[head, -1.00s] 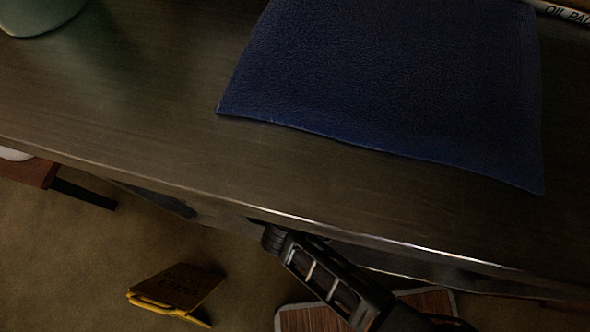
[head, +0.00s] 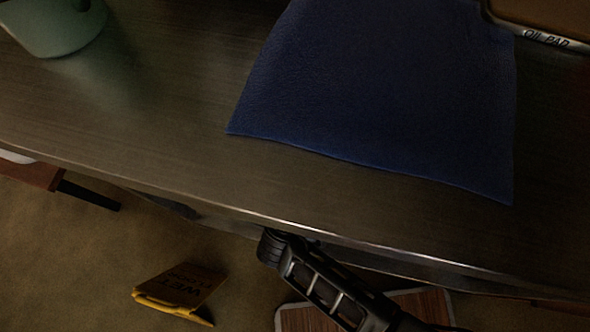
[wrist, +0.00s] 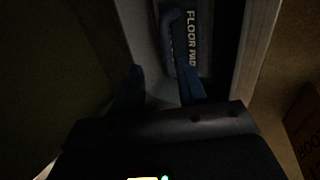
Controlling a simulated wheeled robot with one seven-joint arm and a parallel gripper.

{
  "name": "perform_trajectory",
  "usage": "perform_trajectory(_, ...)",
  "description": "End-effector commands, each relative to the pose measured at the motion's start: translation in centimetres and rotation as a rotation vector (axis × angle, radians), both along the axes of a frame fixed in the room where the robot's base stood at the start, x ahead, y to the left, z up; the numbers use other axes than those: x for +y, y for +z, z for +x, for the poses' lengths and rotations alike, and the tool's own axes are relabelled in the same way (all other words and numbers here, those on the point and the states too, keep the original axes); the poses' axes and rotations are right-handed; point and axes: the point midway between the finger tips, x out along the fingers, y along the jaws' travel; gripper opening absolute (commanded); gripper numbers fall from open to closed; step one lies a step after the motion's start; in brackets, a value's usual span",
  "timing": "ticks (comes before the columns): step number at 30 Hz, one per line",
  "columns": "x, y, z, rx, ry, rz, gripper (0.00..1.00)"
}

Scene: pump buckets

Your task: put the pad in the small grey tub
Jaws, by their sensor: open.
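In the wrist view, a dark, blue-grey item lettered "FLOOR PAD" (wrist: 191,40) lies between pale walls, just beyond my fingertips. It is dim, and I cannot tell whether the lettering is on the pad itself or on a holder. My gripper (wrist: 162,76) is open, its two blue fingers apart, with nothing clearly held between them. In the head view my dark arm reaches up to the table's front edge, and the fingers are not visible there. A grey-green tub (head: 62,38) stands at the upper left, cut off by the frame. I cannot tell whether it is the small grey tub.
A blue cloth or mat (head: 385,100) lies on the dark metal table (head: 150,130). A tray lettered "OIL PAD" (head: 548,40) is at the upper right. A yellow wet-floor sign (head: 180,290) lies on the floor. The tabletop between tub and mat is clear.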

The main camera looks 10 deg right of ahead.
Motion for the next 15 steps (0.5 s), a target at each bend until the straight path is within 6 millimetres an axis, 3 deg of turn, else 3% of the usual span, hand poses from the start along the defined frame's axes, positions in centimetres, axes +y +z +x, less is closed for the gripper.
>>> perform_trajectory(1,0.3,1.4,-0.6,-0.001,0.002,0.002,0.41)
perform_trajectory(6,0.9,4.1,-2.4,-0.001,0.0,0.002,0.41)
perform_trajectory(15,1.5,6.4,-4.0,0.0,0.0,0.001,0.41)
